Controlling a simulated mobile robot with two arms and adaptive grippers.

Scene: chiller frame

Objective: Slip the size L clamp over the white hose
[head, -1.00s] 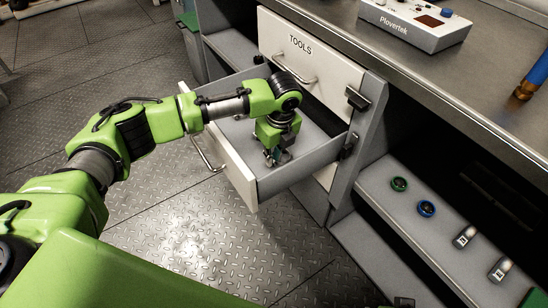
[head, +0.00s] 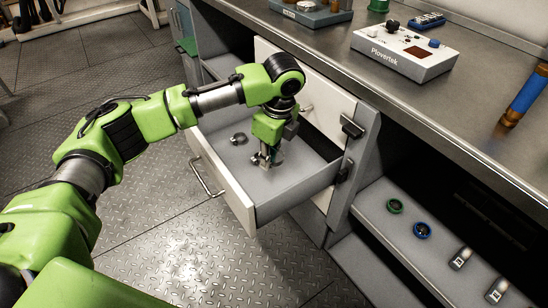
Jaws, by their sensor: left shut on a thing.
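My left gripper (head: 264,160) points down inside the open drawer (head: 285,196). It is shut on a small metal piece (head: 256,159), which looks like a clamp; its size mark is too small to read. Another small metal ring-like piece (head: 238,139), perhaps also a clamp, lies on the drawer floor to the left of the gripper. Whether the held piece touches the drawer floor is hard to tell. I see no white hose in this view. My right gripper is not in view.
A closed drawer front (head: 322,92) stands above the open one. A worktop holds a white Plovertek box (head: 405,52) and a blue cylinder (head: 527,93). A lower shelf holds a green ring (head: 395,206), a blue ring (head: 422,231) and two labelled pieces (head: 461,258).

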